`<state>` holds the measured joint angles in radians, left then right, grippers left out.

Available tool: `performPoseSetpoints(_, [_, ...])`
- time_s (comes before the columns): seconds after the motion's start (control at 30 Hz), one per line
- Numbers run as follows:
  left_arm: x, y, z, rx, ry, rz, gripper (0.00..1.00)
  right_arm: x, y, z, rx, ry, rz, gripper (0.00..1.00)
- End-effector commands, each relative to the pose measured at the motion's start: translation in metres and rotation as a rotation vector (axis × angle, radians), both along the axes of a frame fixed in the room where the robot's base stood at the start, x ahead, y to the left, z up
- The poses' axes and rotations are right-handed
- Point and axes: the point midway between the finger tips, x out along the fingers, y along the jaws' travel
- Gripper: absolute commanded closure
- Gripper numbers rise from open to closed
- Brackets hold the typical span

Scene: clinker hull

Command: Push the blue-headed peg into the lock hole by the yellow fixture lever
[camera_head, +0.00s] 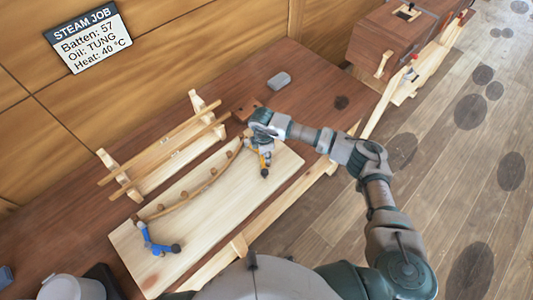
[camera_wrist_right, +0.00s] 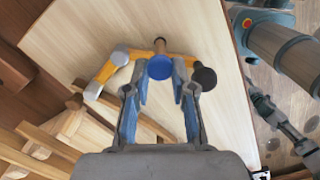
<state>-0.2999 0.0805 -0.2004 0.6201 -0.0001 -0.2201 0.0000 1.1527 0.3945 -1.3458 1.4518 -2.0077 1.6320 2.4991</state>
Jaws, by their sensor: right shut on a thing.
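My right gripper (camera_head: 262,142) is over the right end of the pale board (camera_head: 285,172). In the wrist view, the gripper (camera_wrist_right: 160,88) is shut on the blue-headed peg (camera_wrist_right: 160,67), whose round blue head faces the camera between the fingertips. The yellow fixture lever (camera_wrist_right: 112,65) lies just beyond the fingers, with a dark knob (camera_wrist_right: 205,77) at its right; it also shows in the head view (camera_head: 265,159) beneath the gripper. The lock hole is hidden, and I cannot tell how deep the peg sits. My left gripper is out of view.
A curved batten (camera_head: 190,195) runs along the board past several small posts. A blue lever (camera_head: 153,242) stands at its lower left end. A wooden rack with rails (camera_head: 165,150) stands behind.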

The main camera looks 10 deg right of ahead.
Motion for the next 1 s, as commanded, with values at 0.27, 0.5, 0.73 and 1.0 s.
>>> performPoseSetpoints(0.27, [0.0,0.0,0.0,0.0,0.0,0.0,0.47,0.0,0.0,0.0,0.0,0.0,0.0,1.0])
performPoseSetpoints(0.5, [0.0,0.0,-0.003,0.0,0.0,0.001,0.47,0.0,0.0,-0.005,0.0,0.0,0.0,1.0])
performPoseSetpoints(0.73, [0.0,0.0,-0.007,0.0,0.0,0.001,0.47,0.0,0.0,-0.011,0.0,0.0,0.0,1.0])
performPoseSetpoints(1.0, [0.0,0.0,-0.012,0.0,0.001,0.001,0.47,0.0,0.0,-0.017,0.0,0.0,0.0,1.0])
